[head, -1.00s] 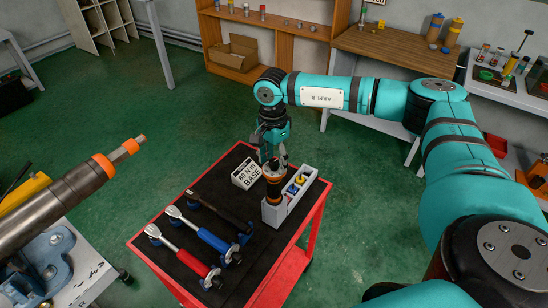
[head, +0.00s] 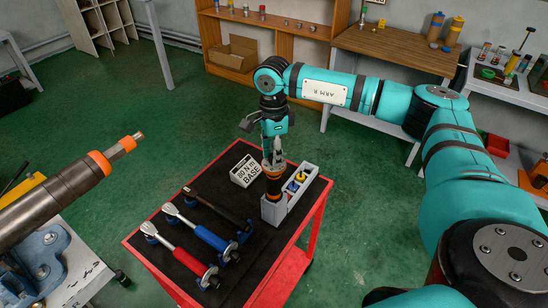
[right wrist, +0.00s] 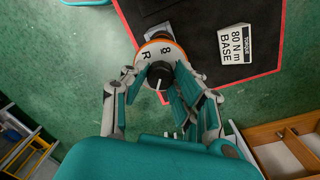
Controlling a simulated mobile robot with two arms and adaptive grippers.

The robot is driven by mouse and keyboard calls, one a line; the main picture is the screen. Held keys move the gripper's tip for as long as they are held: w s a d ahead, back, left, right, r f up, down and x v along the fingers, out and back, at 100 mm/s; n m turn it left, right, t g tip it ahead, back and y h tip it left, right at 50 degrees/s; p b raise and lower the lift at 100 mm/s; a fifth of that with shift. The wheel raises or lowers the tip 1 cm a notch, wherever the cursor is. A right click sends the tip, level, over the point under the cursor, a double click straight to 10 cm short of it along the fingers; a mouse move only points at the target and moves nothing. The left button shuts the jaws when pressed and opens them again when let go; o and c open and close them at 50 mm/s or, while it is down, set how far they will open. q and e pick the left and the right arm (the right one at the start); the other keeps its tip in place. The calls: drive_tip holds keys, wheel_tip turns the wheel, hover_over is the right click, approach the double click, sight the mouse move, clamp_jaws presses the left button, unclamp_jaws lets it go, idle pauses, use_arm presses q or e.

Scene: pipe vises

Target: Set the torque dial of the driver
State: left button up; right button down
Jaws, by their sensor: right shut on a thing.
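The driver (head: 274,186) stands upright at the front of a grey holder on the red cart, with a dark body and an orange band near its top. In the right wrist view its top shows an orange ring (right wrist: 149,49) with marks like "8" and "R". A black dial (right wrist: 160,75) with a white pointer line is at its centre. My right gripper (head: 273,158) points down from above and is shut on the top of the driver. The exact finger contact is partly hidden. A sign (head: 245,171) reading "80 N m BASE" stands beside it. My left gripper is not in view.
The red cart (head: 318,205) also carries a red-handled wrench (head: 188,260), a blue-handled one (head: 212,239) and a black one (head: 215,207). A grey cylinder with orange bands (head: 60,192) juts in from the left above a blue vise (head: 40,258). Green floor lies open behind the cart.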

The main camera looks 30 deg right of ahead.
drive_tip(key=c, duration=1)
unclamp_jaws()
drive_tip(key=shift+r, duration=0.15)
drive_tip(key=r, duration=1.1)
drive_tip(key=shift+w+r, duration=0.25)
drive_tip(key=shift+r, duration=0.15)
